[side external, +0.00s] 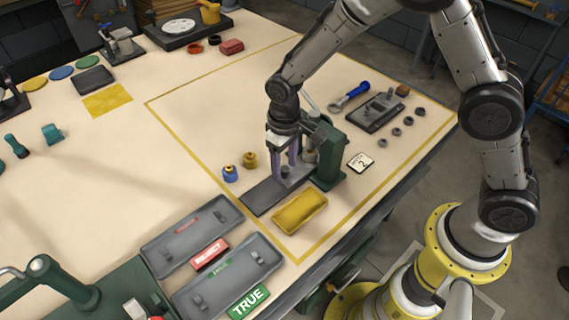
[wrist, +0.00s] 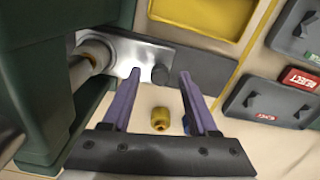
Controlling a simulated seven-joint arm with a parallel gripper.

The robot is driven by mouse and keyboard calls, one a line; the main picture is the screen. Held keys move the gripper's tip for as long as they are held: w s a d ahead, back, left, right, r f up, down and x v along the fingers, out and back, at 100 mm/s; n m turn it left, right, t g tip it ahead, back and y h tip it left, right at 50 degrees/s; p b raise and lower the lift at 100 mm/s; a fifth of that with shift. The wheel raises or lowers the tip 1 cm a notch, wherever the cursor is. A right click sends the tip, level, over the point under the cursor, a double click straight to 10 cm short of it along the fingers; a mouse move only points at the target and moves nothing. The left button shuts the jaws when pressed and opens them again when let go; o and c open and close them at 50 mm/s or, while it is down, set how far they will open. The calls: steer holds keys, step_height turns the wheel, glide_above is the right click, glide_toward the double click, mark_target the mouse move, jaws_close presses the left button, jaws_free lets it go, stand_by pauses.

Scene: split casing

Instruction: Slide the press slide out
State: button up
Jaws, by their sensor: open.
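The green press (side external: 330,150) stands on the table inside the yellow outline; its green frame (wrist: 35,80) fills the left of the wrist view. The press slide (wrist: 124,50) is a shiny metal plate under the press ram, with a dark upright knob (wrist: 160,75) at its outer end. A dark flat track (side external: 262,196) runs out from the press; it also shows in the wrist view (wrist: 205,70). My gripper (wrist: 161,73) points down at the press front, open, with purple fingers. In the wrist view the knob appears between the fingertips; contact cannot be told.
A yellow tray (side external: 300,211) lies beside the track. A brass piece (side external: 249,160) and a blue-based piece (side external: 230,174) stand on its other side. Two grey trays, a red REJECT label (side external: 209,254) and a green TRUE label (side external: 248,301) lie nearer the camera.

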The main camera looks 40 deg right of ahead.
steer(key=shift+f, duration=0.2)
jaws_close()
steer(key=shift+r, duration=0.1)
stand_by(1.3)
